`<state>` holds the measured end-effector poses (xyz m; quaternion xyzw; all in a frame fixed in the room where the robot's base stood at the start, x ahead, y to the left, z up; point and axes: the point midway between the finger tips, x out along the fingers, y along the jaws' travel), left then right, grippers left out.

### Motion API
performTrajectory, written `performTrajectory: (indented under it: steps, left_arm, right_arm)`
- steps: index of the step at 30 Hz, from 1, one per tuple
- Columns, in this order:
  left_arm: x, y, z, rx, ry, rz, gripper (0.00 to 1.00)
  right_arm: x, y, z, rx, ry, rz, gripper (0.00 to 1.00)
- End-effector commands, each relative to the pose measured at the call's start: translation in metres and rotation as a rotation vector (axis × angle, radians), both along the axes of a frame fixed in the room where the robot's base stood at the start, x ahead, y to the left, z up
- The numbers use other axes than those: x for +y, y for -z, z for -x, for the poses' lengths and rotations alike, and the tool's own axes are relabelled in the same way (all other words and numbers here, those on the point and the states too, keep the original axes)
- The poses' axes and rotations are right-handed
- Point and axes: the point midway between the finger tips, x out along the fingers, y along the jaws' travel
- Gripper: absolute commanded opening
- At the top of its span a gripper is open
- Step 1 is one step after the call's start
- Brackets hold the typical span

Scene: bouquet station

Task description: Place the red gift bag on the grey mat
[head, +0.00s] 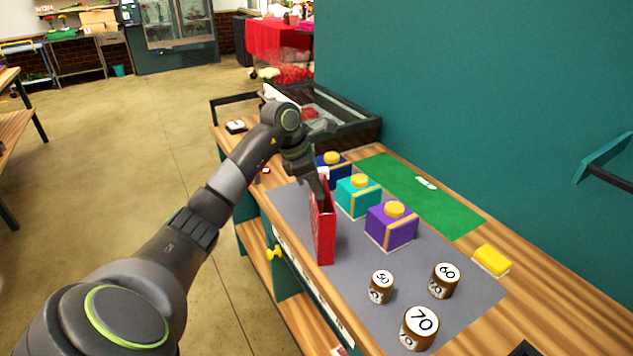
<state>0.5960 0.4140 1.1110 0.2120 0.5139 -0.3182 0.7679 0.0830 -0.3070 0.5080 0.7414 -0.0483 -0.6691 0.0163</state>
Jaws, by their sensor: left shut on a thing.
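The red gift bag (323,236) is upright at the left part of the grey mat (345,273). My left gripper (319,190) reaches down from above and is shut on the top edge of the bag. The bag's base appears at or just above the mat near its left edge; I cannot tell whether it touches. The gripper's fingertips are partly hidden by the bag. My right gripper is not in view.
On the mat stand a blue box (331,172), a teal box (358,199), a purple box (391,230) and cylinders marked 50 (381,288), 60 (445,282) and 70 (419,328). A green mat (420,190) lies behind, with a yellow block (491,261) to the right.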

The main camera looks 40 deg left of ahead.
Motion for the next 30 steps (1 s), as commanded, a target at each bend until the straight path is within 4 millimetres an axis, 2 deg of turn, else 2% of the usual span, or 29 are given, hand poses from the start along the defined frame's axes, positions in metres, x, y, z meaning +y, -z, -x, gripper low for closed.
performTrajectory:
  steps: [9, 10, 15, 25, 30]
  left_arm:
    - [0.0, 0.004, 0.0, -0.002, 0.0, -0.001, 0.0]
    - [0.0, 0.004, 0.0, -0.002, -0.001, -0.001, 0.21]
    - [0.0, 0.002, 0.0, -0.001, 0.0, 0.0, 0.41]
    - [0.0, -0.001, 0.0, -0.002, -0.001, -0.001, 0.41]
    - [0.007, -0.018, 0.004, -0.006, -0.001, -0.004, 0.41]
  right_arm:
    - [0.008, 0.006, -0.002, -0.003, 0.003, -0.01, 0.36]
    - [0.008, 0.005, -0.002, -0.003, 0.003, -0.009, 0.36]
    - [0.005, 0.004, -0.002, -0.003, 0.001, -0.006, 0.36]
    - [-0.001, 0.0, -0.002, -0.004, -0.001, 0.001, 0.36]
    - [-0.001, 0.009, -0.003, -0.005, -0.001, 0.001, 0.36]
